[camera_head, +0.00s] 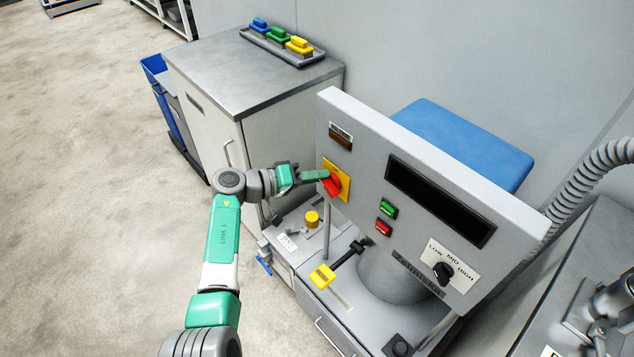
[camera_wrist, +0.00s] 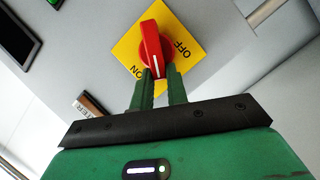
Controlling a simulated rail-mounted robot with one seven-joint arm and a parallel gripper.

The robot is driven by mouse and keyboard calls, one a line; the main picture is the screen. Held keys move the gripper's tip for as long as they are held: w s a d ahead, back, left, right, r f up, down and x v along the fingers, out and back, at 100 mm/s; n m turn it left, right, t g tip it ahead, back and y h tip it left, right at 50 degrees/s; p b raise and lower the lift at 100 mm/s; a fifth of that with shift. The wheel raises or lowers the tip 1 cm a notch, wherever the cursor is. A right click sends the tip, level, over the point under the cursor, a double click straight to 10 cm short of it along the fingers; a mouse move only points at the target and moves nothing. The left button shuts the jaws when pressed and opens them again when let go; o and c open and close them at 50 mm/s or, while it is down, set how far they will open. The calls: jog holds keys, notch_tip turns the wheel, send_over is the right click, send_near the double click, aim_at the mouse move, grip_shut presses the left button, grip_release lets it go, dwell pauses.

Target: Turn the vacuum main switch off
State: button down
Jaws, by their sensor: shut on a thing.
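The vacuum main switch is a red rotary knob (camera_head: 333,185) on a yellow square plate (camera_head: 344,172) at the left side of the grey control panel. In the wrist view the red knob (camera_wrist: 152,45) sits on the yellow plate (camera_wrist: 126,50), marked ON at lower left and OFF at right. A white line on the knob's near end points down in that view, closer to ON than to OFF. My gripper (camera_head: 322,177) reaches the knob from the left. Its green fingers (camera_wrist: 160,73) are shut on the knob's near end, one on each side.
The panel (camera_head: 420,170) also has a dark display (camera_head: 440,200), green (camera_head: 388,208) and red (camera_head: 383,228) buttons and a LOW-MID-HIGH selector (camera_head: 443,271). A grey cabinet (camera_head: 215,125) stands behind my wrist.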

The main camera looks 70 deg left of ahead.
jog(key=shift+s+a+f+n+t+h+b, duration=0.15)
jog(key=shift+f+n+t+b, duration=0.2)
jog(key=shift+n+b, duration=0.35)
jog(key=shift+w+f+n+t+h+b, duration=0.1)
jog(key=shift+f+n+t+h+b, duration=0.25)
jog(key=shift+n, duration=0.6)
jog(key=shift+s+a+f+n+t+b, duration=0.1)
jog(key=shift+f+n+t+b, duration=0.25)
jog(key=shift+n+b, duration=0.4)
jog(key=c, duration=1.4)
grip_release()
jog(key=shift+r, duration=0.1)
jog(key=s, duration=0.2)
jog(key=s+p, duration=0.1)
jog(key=s, duration=0.2)
jog(key=s+p, duration=0.1)
jog(key=s, duration=0.1)
jog(key=shift+s+a, duration=0.35)
